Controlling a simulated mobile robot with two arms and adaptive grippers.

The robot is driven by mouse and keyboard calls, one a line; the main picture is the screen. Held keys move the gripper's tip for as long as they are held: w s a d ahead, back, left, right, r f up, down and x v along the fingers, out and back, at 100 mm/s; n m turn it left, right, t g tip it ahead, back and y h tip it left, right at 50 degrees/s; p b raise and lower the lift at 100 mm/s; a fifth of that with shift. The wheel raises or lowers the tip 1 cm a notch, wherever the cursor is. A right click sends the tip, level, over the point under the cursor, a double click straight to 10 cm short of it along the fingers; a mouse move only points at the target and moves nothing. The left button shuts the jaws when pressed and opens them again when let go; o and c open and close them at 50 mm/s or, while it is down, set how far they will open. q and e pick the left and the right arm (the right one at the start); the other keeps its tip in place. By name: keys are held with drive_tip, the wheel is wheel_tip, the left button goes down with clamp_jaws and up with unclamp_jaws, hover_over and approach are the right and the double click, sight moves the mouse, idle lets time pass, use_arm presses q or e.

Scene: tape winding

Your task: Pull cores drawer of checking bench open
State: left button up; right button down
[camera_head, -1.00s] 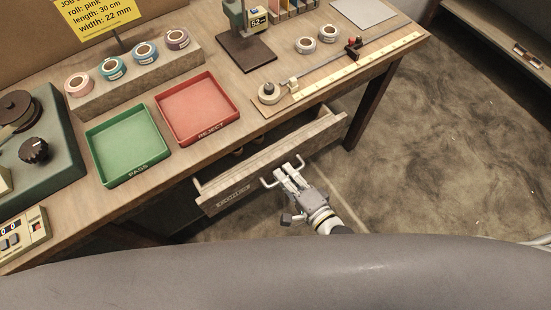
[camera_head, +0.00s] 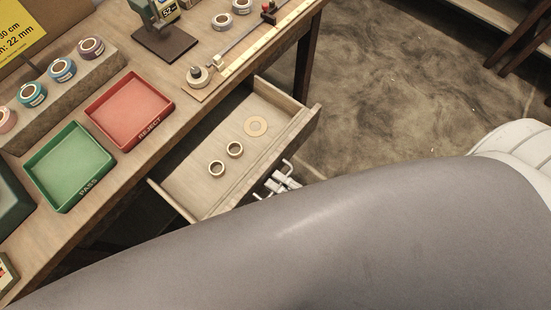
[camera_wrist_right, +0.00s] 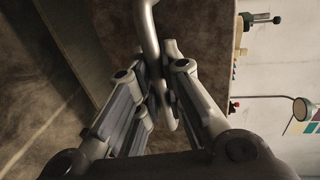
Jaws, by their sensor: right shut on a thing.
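The cores drawer (camera_head: 190,178) of the checking bench (camera_head: 150,150) stands well open in the head view. Inside lie two small tape cores (camera_head: 235,149) and a flat pale ring (camera_head: 256,126). My right gripper (camera_head: 280,182) is at the metal handle (camera_head: 287,166) on the drawer's front, partly hidden behind my own grey arm. In the right wrist view the fingers (camera_wrist_right: 160,85) of my right gripper are closed on the handle bar (camera_wrist_right: 149,35). My left gripper is not in view.
A green PASS tray (camera_head: 68,195) and a red REJECT tray (camera_head: 140,135) sit on the bench top. Behind them stands a rack with several tape rolls (camera_head: 62,70). A ruler fixture (camera_head: 250,50) lies at the right edge. Bare floor (camera_head: 400,100) lies right of the drawer.

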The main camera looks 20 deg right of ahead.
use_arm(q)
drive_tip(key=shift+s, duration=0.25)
use_arm(e)
drive_tip(key=c, duration=1.8)
unclamp_jaws()
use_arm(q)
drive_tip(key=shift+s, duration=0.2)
use_arm(e)
drive_tip(key=v, duration=1.2)
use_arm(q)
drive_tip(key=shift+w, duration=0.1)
